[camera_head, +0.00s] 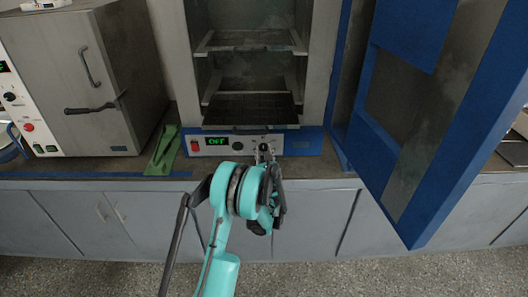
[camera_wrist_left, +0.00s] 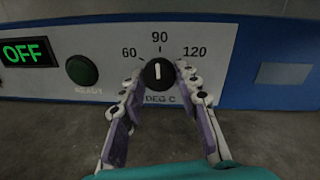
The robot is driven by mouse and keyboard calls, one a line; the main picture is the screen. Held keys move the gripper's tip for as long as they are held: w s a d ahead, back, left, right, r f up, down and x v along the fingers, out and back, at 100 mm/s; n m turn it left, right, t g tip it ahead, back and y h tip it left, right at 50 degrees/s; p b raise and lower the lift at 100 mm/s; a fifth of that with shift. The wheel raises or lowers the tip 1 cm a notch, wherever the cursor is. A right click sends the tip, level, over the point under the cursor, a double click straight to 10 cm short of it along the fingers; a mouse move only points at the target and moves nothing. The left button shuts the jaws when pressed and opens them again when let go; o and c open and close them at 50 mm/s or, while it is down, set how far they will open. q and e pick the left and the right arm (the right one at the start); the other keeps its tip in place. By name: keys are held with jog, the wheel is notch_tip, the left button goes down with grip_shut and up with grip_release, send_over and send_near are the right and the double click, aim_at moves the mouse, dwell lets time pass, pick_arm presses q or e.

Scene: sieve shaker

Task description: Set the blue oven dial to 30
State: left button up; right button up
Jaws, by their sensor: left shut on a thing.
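The blue oven (camera_head: 305,140) stands at the back of the bench with its door open. Its black dial (camera_wrist_left: 159,73) shows in the left wrist view, with a white pointer line standing upright toward the 90 mark. The marks 60, 90 and 120 are readable; no 30 mark can be read, and the fingers cover the panel at the dial's lower sides. My left gripper (camera_wrist_left: 159,80) is shut on the dial, one finger on each side. In the head view the left gripper (camera_head: 265,157) reaches the panel from the front. My right gripper is out of view.
The oven display (camera_wrist_left: 27,53) reads OFF, with a dark green button (camera_wrist_left: 82,69) beside it. The open blue door (camera_head: 440,120) hangs out on the right.

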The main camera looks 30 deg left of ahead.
pick_arm(q)
jog(key=n, duration=0.7)
jog(key=shift+h, duration=0.3)
jog(key=n, duration=0.6)
jog(key=shift+r+n+h, duration=0.1)
jog(key=shift+n+h, duration=0.2)
jog(key=shift+n, duration=0.1)
jog(key=n, duration=0.4)
jog(key=shift+a+h, duration=0.1)
jog(key=shift+h, duration=0.2)
jog(key=n, duration=0.4)
jog(key=shift+s, duration=0.1)
jog(key=o, duration=1.2)
jog(key=shift+c, duration=0.2)
